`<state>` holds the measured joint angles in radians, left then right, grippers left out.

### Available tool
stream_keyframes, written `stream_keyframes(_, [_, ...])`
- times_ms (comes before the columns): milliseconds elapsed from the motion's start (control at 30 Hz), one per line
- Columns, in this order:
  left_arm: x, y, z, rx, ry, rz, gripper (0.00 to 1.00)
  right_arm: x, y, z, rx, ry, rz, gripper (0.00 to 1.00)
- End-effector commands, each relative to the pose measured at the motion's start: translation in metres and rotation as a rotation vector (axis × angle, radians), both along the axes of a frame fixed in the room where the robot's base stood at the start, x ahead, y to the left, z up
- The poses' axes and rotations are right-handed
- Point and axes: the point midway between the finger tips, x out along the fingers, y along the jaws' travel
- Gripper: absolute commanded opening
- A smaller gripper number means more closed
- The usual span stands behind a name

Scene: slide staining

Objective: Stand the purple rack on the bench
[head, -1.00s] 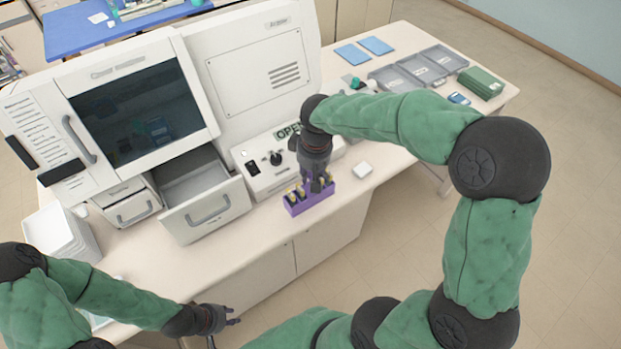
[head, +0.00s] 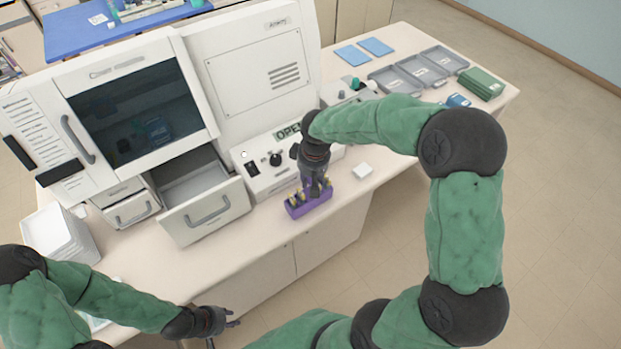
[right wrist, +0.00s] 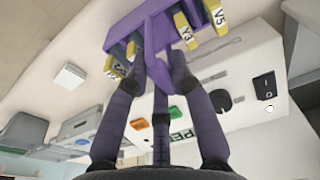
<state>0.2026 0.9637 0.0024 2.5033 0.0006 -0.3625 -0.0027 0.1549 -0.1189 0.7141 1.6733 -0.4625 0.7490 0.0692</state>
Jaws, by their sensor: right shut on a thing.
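The purple rack (head: 308,204) is at the front edge of the bench (head: 262,226), in front of the white machine's control panel. It holds several yellow labelled pieces. My right gripper (head: 315,188) comes down from above and is shut on the rack's upright middle part. In the right wrist view the purple rack (right wrist: 166,38) lies between the fingers of my right gripper (right wrist: 160,75). Whether the rack's base touches the bench is hard to tell. My left gripper (head: 228,318) is at the lower left, apart from the rack, with its fingers seen small and side-on.
An open drawer (head: 207,208) juts out left of the rack. A small white block (head: 362,171) lies to its right. Grey trays (head: 422,69) and a green box (head: 481,83) stand further right. White stacked trays (head: 62,235) stand at the left. Bench front is clear between.

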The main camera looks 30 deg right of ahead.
Motion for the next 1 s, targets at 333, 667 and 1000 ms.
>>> stream_keyframes(333, [0.000, 0.000, -0.002, 0.000, 0.000, 0.000, 0.29, 0.000, 0.000, -0.002, 0.000, 0.001, 0.000, 0.47])
stream_keyframes(667, [0.000, 0.000, 0.002, 0.000, 0.000, 0.000, 0.29, 0.000, 0.000, 0.011, -0.001, -0.002, 0.000, 0.47])
stream_keyframes(1000, [0.000, 0.000, 0.009, 0.000, 0.000, 0.000, 0.29, -0.008, -0.001, 0.076, -0.001, -0.003, 0.001, 0.47])
